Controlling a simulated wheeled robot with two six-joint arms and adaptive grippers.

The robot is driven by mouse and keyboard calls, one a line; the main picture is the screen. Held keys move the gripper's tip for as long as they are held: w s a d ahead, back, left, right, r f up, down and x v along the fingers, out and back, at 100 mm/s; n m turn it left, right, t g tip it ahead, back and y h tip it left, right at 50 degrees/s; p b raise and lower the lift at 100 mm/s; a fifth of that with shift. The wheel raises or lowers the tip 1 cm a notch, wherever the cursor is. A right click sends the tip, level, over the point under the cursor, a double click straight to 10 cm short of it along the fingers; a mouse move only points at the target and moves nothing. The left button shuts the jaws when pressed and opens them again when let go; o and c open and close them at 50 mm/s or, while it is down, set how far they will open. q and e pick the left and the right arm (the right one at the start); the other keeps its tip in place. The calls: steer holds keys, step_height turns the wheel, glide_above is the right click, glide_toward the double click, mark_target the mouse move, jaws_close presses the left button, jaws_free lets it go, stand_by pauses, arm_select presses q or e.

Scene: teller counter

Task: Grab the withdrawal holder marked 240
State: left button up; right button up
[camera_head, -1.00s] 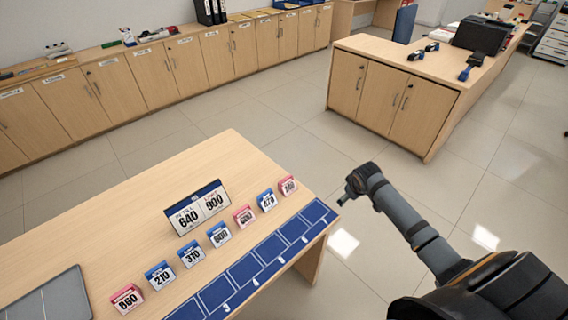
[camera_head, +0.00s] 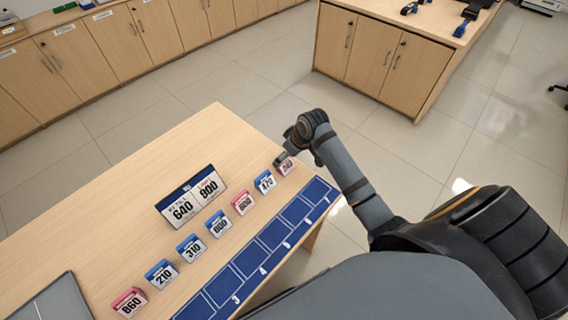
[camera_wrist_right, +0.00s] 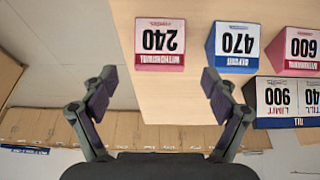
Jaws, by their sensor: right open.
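The withdrawal holder marked 240 (camera_wrist_right: 160,44) is a red and white block, upside down in the right wrist view, standing near the table's end. In the head view the 240 holder (camera_head: 287,167) is at the far right of the row, partly covered by my right gripper (camera_head: 281,161). In the wrist view my right gripper (camera_wrist_right: 157,92) is open, with the 240 holder ahead of and between its fingers, not touching them. The blue deposit holder marked 470 (camera_wrist_right: 236,46) stands beside it. My left gripper is not in view.
Other holders, 600 (camera_wrist_right: 293,50), 310 (camera_head: 191,248), 210 (camera_head: 162,274) and 860 (camera_head: 130,302), stand in the row. A till/limit sign (camera_head: 192,198) stands behind them. A blue numbered mat (camera_head: 262,250) lies in front. A grey tablet-like panel (camera_head: 55,300) is at left.

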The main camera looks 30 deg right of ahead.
mark_target(285, 161)
steer(key=x, duration=0.4)
steer(key=shift+s+d+f, duration=0.1)
steer(key=shift+s+f, duration=0.15)
steer(key=shift+w+f, duration=0.25)
steer(key=shift+f, duration=0.15)
steer(key=shift+s, duration=0.1)
steer(key=shift+c, duration=0.4)
steer(key=c, duration=1.2)
steer(key=shift+o, duration=0.2)
steer(key=shift+r+p, duration=0.15)
steer(key=shift+p, duration=0.15)
